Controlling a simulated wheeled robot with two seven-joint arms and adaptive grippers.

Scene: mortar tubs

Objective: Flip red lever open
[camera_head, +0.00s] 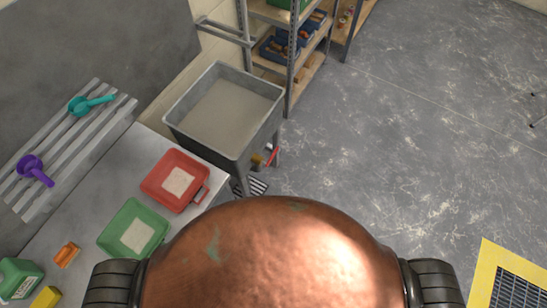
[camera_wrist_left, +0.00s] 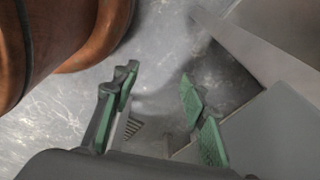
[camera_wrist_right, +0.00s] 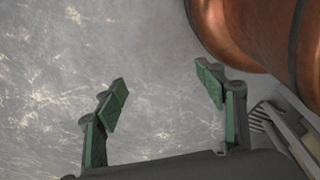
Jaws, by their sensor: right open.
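The red lever (camera_head: 272,156) sits on a brass-coloured valve (camera_head: 257,160) low on the near right side of the grey tub (camera_head: 222,117). The lever is small here and slants up to the right; its exact setting is hard to tell. Neither gripper shows in the head view. My left gripper (camera_wrist_left: 158,92) is open and empty in the left wrist view, above the floor beside grey panels. My right gripper (camera_wrist_right: 165,88) is open and empty over bare floor in the right wrist view. The lever is not seen in either wrist view.
A grey table left of the tub holds a red tray (camera_head: 149,184), a green tray (camera_head: 108,239) and an orange block (camera_head: 67,255). A striped grate (camera_head: 259,187) lies below the valve. Shelving (camera_head: 294,75) stands behind the tub.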

